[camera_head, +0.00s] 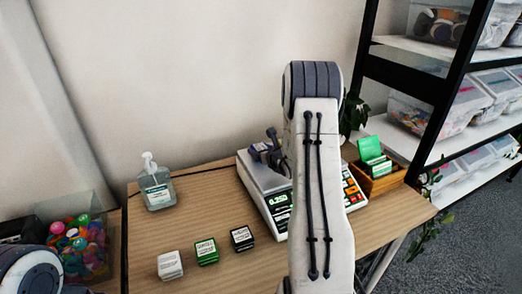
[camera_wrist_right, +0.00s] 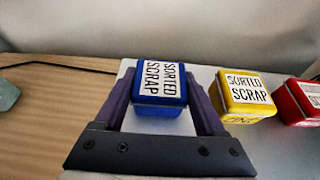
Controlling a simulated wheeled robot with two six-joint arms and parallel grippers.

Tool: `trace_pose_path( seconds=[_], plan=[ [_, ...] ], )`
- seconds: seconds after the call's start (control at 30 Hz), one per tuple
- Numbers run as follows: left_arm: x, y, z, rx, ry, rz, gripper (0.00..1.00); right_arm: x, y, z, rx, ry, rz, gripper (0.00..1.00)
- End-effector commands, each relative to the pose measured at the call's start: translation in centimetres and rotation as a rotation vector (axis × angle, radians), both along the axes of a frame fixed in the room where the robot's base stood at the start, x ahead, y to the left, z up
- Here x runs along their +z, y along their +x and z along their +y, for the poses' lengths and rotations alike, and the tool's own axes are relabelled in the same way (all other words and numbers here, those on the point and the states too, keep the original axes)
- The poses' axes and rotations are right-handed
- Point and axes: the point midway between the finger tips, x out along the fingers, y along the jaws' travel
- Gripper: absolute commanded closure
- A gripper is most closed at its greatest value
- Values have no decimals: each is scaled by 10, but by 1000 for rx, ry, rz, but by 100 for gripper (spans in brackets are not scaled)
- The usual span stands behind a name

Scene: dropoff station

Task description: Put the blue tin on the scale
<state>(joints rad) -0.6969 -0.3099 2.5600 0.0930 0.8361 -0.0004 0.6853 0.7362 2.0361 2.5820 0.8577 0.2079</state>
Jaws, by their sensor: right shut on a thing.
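The blue tin (camera_wrist_right: 161,82), labelled "SORTED SCRAP", is between the purple fingers of my right gripper (camera_wrist_right: 160,90) in the right wrist view. The gripper is shut on it. The tin is over the pale grey plate of the scale (camera_wrist_right: 122,73); I cannot tell whether it touches the plate. In the head view my right gripper (camera_head: 266,150) is above the plate of the scale (camera_head: 256,177), and my right arm hides the tin and much of the scale. My left gripper is out of view; part of my left arm shows at the bottom left.
A yellow tin (camera_wrist_right: 246,97) and a red tin (camera_wrist_right: 299,102) stand right of the blue one. White (camera_head: 170,265), green (camera_head: 206,251) and black (camera_head: 242,238) tins stand on the table (camera_head: 150,230). A sanitizer bottle (camera_head: 157,187) stands behind. A wooden box (camera_head: 385,184) is at right.

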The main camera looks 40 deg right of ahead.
Motion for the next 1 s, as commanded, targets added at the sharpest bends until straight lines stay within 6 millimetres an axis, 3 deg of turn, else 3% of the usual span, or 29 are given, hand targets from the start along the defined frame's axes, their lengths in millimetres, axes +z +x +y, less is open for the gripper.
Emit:
trace_pose_path(
  seconds=[0.23,0.27,0.3,0.33,0.7,1.0],
  plan=[
    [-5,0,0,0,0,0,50,-3,0,-1,0,-1,-3,100],
    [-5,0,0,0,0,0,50,-4,0,0,0,0,1,24],
    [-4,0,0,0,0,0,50,-3,0,0,0,0,1,9],
    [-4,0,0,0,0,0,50,-2,0,0,0,1,1,0],
    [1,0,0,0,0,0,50,3,-2,0,-1,1,1,0],
    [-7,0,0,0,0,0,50,24,-58,13,-4,0,0,0]
  ],
)
